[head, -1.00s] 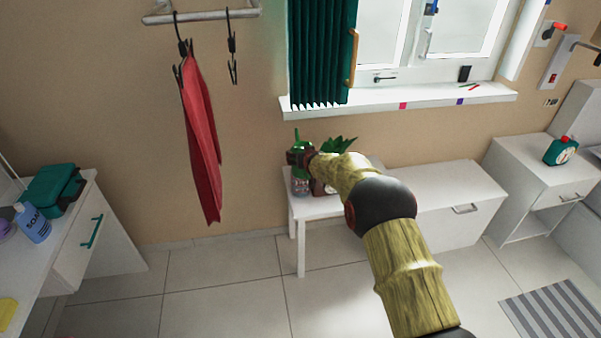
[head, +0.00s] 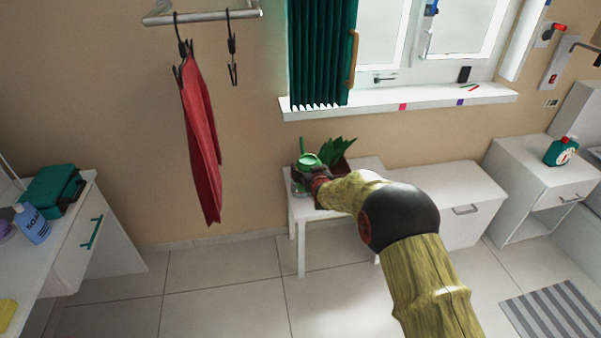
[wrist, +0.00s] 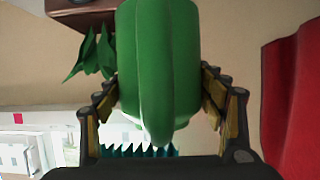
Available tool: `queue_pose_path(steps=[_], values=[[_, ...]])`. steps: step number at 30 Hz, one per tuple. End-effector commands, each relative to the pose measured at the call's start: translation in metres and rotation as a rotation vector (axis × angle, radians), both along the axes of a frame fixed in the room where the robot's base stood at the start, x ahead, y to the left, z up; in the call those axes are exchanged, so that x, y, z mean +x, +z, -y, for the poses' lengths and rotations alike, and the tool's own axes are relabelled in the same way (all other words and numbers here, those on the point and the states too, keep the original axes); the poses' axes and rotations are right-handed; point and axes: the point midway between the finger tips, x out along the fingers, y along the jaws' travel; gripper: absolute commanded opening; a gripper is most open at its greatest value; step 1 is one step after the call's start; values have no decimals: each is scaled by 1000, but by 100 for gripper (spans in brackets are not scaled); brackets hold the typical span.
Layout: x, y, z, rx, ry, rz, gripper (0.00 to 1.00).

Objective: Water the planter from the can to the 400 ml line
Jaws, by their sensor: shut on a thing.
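The green watering can (head: 309,160) is in my gripper (head: 320,179) above the left end of the white bench. It looks tilted, with a round green face showing in the head view. In the wrist view the can's ribbed green body (wrist: 158,65) fills the middle, and the fingers of my gripper (wrist: 160,92) close on both its sides. The planter, a brown box with green leaves (head: 338,150), is just right of and behind the can. Its brown box (wrist: 85,14) and leaves also show in the wrist view. The 400 ml line cannot be made out.
The white bench (head: 372,163) stands under the window sill (head: 430,100). A red cloth (head: 203,145) hangs from a rail to the left. A clear object, partly hidden, stands at the bench's left end. A cabinet with a green bottle (head: 561,151) is right.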

Motion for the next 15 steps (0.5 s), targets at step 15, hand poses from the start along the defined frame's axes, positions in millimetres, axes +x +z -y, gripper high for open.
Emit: queue_pose_path(steps=[15], values=[[1, 28, -1, 1, 0, 4, 15]])
